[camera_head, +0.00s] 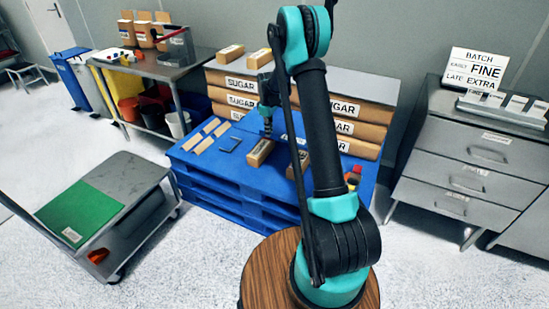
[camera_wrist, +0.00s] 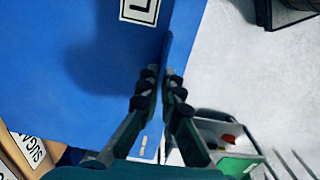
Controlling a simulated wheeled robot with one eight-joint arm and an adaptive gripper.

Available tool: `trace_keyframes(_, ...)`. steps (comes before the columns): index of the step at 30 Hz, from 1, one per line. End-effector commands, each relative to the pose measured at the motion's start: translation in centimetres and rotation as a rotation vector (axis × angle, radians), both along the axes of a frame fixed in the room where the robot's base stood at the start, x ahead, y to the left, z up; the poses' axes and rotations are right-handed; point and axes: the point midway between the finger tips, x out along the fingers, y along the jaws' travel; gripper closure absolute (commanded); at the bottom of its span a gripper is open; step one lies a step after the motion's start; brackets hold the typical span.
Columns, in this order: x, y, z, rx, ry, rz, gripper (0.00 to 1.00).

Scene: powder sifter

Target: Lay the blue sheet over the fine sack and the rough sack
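My gripper (camera_head: 268,130) hangs over the blue pallet top, just above a tan block-shaped sack (camera_head: 260,152). A second tan sack (camera_head: 298,163) stands to its right, partly behind my arm. I cannot tell which is fine or rough. A small dark blue flat piece (camera_head: 230,144) lies left of the sacks; I cannot tell whether it is the blue sheet. In the wrist view my gripper's fingertips (camera_wrist: 162,78) are close together, with a thin dark blue strip (camera_wrist: 167,45) at the narrow gap. Whether they grip it is unclear.
The blue pallet (camera_head: 200,165) also bears several pale slats (camera_head: 203,145). Stacked SUGAR sacks (camera_head: 243,85) stand behind. A cart (camera_head: 140,175) with a green sheet (camera_head: 80,212) is at left, drawers (camera_head: 475,150) at right.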

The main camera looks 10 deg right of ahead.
Motion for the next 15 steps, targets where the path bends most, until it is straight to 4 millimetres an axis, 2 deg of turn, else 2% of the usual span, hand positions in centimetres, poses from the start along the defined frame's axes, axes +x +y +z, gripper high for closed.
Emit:
trace_keyframes(1,0.0,0.0,-1.3,0.000,0.000,-0.001,1.00)
trace_keyframes(9,0.0,0.0,-8.0,0.000,0.000,-0.003,1.00)
trace_keyframes(15,0.0,0.0,-12.1,0.000,0.000,-0.004,1.00)
